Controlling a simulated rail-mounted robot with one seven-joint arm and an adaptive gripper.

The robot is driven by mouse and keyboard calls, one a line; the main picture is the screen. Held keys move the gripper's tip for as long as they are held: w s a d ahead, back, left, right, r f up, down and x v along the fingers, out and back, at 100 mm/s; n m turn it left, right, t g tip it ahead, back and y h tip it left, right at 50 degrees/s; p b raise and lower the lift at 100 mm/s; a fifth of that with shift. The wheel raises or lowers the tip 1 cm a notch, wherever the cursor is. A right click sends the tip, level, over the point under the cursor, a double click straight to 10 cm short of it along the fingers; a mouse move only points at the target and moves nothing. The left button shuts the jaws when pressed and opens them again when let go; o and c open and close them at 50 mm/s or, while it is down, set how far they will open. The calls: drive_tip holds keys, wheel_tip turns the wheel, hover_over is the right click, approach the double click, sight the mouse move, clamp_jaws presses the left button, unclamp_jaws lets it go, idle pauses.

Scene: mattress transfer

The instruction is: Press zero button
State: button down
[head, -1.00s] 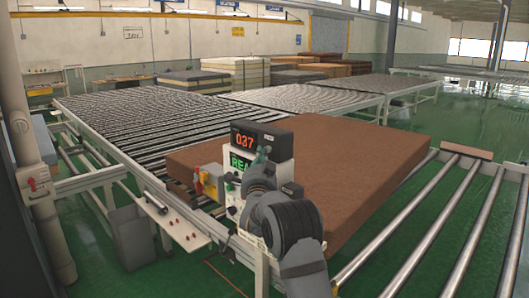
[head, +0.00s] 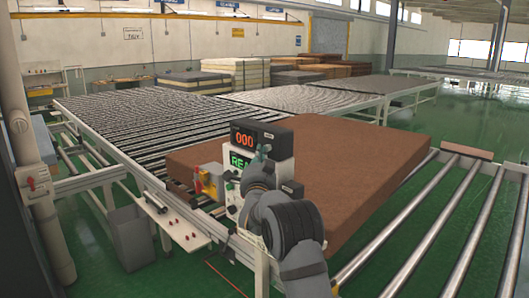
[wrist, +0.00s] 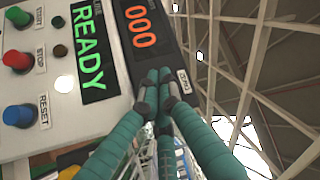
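The control panel's dark display box (head: 257,136) shows red digits 000 in the head view. The same digits (wrist: 142,25) show in the wrist view. A small white label (wrist: 184,81), which seems to read ZERO, is beside my fingertips. My gripper (wrist: 157,92) has its green fingers drawn together with nothing seen between them. The fingertips are right at the lower edge of the display box. They hide the spot beside the label, so I cannot see the zero button or tell whether they touch it. In the head view my gripper (head: 262,155) is in front of the box.
The panel has a green READY screen (wrist: 88,48), a green START button (wrist: 18,16), a red STOP button (wrist: 16,61) and a blue RESET button (wrist: 18,112). A large brown mattress (head: 360,165) lies behind the panel, with roller conveyors (head: 130,120) beyond.

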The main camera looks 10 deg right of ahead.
drive_tip(key=shift+s+a+b, duration=0.45)
drive_tip(key=shift+a+b, duration=0.15)
drive_tip(key=shift+a, duration=0.05)
drive_tip(key=s+a+b, duration=0.1)
drive_tip(key=a+b, duration=0.1)
drive_tip(key=a, duration=0.1)
drive_tip(key=s+a+b, duration=0.1)
drive_tip(key=shift+s+a+b, duration=0.2)
drive_tip(key=shift+s+b, duration=0.1)
drive_tip(key=shift+b, duration=0.1)
drive_tip(key=shift+d, duration=0.1)
idle(0.4)
drive_tip(key=d+p, duration=0.1)
drive_tip(key=p, duration=0.2)
drive_tip(key=w+p, duration=0.1)
drive_tip(key=p, duration=0.3)
drive_tip(key=shift+w+d+r, duration=0.15)
drive_tip(key=shift+d+r, duration=0.2)
